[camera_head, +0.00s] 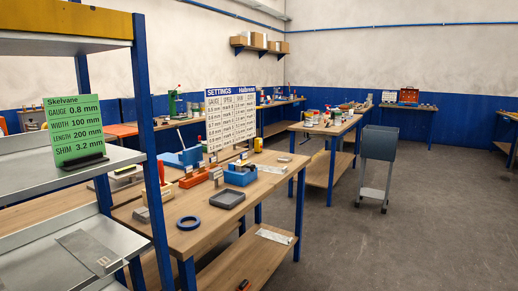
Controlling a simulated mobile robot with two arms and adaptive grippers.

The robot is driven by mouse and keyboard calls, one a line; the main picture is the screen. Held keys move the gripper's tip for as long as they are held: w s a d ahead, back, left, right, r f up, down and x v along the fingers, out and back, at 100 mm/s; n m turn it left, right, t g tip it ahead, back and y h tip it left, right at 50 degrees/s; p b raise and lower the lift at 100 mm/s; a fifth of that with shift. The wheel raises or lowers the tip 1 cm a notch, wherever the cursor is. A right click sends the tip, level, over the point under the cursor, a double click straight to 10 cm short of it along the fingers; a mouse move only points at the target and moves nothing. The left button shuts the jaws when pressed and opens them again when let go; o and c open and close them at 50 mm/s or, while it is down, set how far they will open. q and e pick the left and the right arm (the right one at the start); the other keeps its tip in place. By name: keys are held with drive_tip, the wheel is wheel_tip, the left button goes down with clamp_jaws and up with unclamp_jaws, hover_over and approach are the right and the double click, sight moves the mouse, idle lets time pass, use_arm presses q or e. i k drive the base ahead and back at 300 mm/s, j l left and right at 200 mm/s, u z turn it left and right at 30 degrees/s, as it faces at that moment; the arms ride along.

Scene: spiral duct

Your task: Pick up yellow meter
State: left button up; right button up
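A small upright yellow object (258,144), which may be the yellow meter, stands near the far right corner of the near wooden workbench (215,222). It is too small for me to make out a display or dial. It stands beyond the blue box on the same bench, and nothing covers its front. Neither of my grippers shows in the head view.
A metal shelf rack (150,130) with blue posts and a green sign (76,130) fills the left. A grey cart (379,143) stands right; the floor (400,245) there is open.

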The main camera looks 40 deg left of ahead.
sight(258, 141)
drive_tip(key=i+j+u, duration=0.1)
drive_tip(key=i+u, duration=0.2)
drive_tip(key=i, duration=0.4)
drive_tip(key=i+u, duration=0.15)
drive_tip(key=i, duration=0.8)
drive_tip(key=i+l+u, duration=0.2)
drive_tip(key=i, duration=0.75)
drive_tip(key=j, duration=0.1)
